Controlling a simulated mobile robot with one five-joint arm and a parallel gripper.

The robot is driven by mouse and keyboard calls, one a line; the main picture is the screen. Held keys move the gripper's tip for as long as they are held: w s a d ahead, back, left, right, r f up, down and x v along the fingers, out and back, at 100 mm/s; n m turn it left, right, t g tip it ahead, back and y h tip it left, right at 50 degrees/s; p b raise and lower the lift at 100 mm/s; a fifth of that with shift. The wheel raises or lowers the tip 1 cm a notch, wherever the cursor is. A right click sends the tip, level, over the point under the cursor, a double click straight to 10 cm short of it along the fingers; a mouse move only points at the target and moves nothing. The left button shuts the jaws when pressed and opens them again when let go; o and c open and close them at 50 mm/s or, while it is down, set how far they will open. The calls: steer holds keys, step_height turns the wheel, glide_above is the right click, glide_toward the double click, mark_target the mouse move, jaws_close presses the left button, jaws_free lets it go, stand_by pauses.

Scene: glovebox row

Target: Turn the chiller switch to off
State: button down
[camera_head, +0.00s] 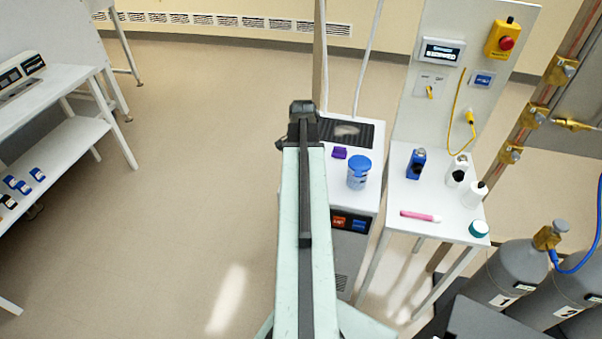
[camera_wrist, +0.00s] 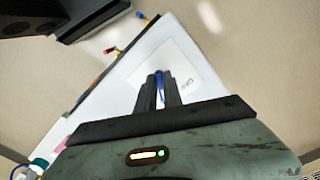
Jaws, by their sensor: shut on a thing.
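My gripper (camera_wrist: 158,92) is shut on a narrow blue handle (camera_wrist: 159,84) in the wrist view. The handle stands on a pale plate (camera_wrist: 188,76) with small dark lettering, fixed to a white panel. The lettering is too small to read, so I cannot tell the switch's setting. In the head view my gripper (camera_head: 303,108) is at the far end of my arm, and the arm hides what it holds.
Further right, a white table carries bottles and a pink pen (camera_head: 419,216) before an upright panel (camera_head: 460,50). Gas cylinders (camera_head: 505,275) stand lower right. The left floor is clear.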

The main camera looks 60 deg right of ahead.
steer(key=shift+s+d+n, duration=0.25)
steer(key=shift+d+n, duration=0.05)
steer(key=shift+n, duration=0.3)
steer(key=shift+s+d+n, duration=0.1)
steer(key=shift+n, duration=2)
steer(key=c, duration=1.5)
jaws_free()
steer(key=shift+d, duration=0.1)
step_height(320, 180, up, 8)
steer(key=p, duration=0.8)
steer(key=shift+r, duration=0.1)
